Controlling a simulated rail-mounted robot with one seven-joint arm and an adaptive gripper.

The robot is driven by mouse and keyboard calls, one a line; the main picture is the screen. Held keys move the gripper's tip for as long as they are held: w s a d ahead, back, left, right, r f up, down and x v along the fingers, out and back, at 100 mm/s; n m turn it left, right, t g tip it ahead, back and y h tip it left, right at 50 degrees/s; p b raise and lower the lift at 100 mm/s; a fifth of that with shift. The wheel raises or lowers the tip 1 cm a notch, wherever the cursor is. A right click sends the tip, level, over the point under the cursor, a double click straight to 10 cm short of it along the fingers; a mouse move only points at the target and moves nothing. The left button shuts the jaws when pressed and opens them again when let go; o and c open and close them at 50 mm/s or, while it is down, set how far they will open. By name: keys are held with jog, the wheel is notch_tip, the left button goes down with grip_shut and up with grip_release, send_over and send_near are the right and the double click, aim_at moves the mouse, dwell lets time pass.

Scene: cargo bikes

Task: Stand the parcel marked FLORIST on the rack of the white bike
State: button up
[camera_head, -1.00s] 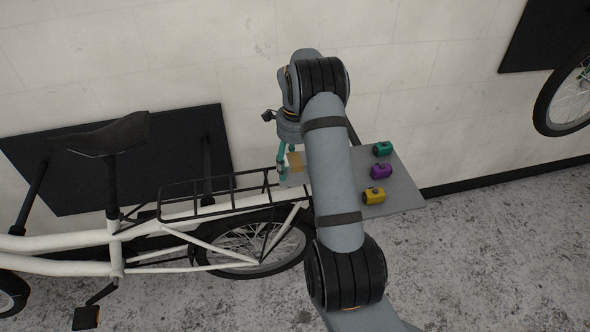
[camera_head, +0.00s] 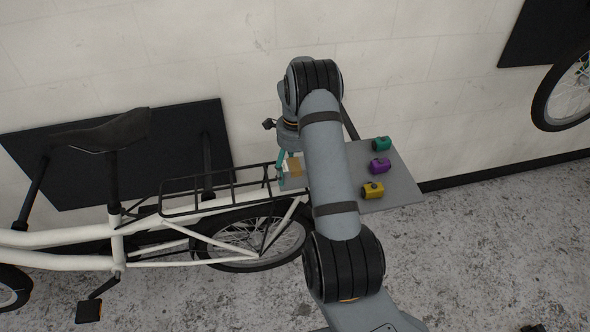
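The white bike (camera_head: 70,237) stands at left along the wall, with its black rear rack (camera_head: 222,192) over the rear wheel. My gripper (camera_head: 284,167), with teal fingers, points down near the rack's right end. A small brown parcel (camera_head: 295,167) with a pale side is right beside the fingers, over the left edge of the grey table (camera_head: 406,187). My arm hides part of the parcel and table. No FLORIST marking is readable, and I cannot tell whether the fingers grip the parcel.
Green (camera_head: 381,144), purple (camera_head: 380,166) and yellow (camera_head: 372,190) small items stand on the table's right part. A black panel (camera_head: 150,150) is on the wall behind the bike. Another bike's wheel (camera_head: 566,95) shows at upper right. The concrete floor in front is clear.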

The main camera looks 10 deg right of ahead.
jog(key=shift+o, duration=0.8)
jog(key=shift+r, duration=0.1)
jog(key=shift+r+p, duration=0.3)
jog(key=shift+p, duration=0.1)
jog(key=shift+w+r+b, duration=0.15)
jog(key=shift+r+b, duration=0.15)
jog(key=shift+b, duration=0.15)
notch_tip(320, 180, up, 11)
jog(key=b, duration=0.1)
